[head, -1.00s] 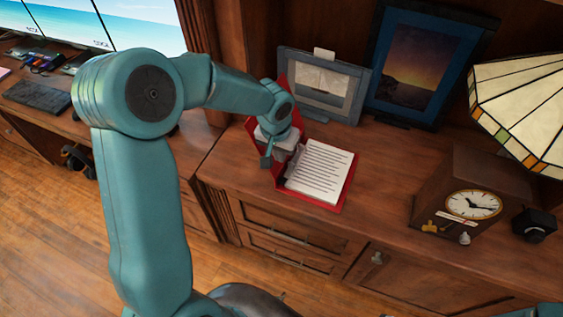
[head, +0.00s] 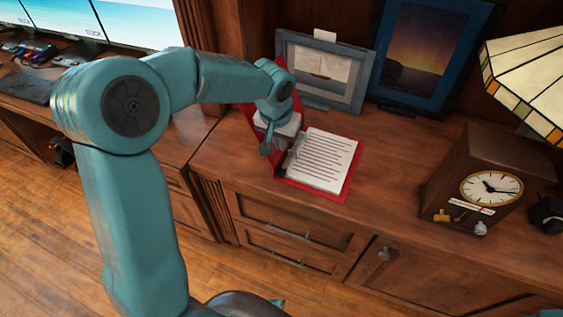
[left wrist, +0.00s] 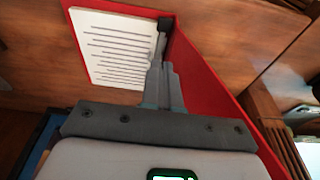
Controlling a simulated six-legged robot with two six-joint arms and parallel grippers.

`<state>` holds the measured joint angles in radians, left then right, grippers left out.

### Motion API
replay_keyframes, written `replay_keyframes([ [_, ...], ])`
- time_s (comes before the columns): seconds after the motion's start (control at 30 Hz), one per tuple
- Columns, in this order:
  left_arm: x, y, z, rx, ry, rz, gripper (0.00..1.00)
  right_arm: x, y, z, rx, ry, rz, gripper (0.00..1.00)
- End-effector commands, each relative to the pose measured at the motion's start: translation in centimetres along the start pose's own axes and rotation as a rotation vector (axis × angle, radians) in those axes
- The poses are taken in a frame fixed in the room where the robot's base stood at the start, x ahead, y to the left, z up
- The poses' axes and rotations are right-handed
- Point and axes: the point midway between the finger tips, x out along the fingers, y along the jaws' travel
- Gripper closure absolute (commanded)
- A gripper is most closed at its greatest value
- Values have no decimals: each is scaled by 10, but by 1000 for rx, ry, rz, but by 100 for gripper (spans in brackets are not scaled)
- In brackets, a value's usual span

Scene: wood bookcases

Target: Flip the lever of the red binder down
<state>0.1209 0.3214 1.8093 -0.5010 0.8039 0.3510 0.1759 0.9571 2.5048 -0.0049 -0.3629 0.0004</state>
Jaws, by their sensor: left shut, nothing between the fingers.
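The red binder (head: 311,193) lies open on the wooden cabinet top, with its cover raised on the left and lined white paper (head: 323,160) inside. The binder's red cover also shows in the left wrist view (left wrist: 205,80), beside the paper (left wrist: 112,48). My left gripper (head: 267,150) is over the binder's spine side, left of the paper. Its fingers (left wrist: 161,72) are shut and empty. A grey metal part, seemingly the lever (left wrist: 161,42), shows just beyond the fingertips, near a black piece. Whether they touch, and the lever's exact angle, I cannot tell. My right gripper is out of view.
A grey picture frame (head: 315,70) stands close behind the binder, with a blue-framed picture (head: 425,55) to its right. A wooden clock (head: 470,180) and a stained-glass lamp (head: 530,75) stand at right. The cabinet top between binder and clock is clear.

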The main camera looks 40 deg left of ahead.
Motion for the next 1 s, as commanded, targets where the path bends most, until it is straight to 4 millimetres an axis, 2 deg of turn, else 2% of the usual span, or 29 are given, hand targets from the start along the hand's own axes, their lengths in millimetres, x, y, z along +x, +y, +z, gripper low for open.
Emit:
replay_keyframes([
  [0.03,13,0,1,-1,-6,-1,100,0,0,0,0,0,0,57],
  [0.2,49,-1,1,-1,-6,0,100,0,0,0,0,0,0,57],
  [0.4,76,0,11,-1,-3,0,100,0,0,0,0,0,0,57],
  [0.6,86,0,15,-1,-1,0,100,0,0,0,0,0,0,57],
  [0.9,87,0,16,-1,0,0,100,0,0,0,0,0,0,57],
  [1.0,90,0,16,-1,8,0,100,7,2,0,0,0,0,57],
])
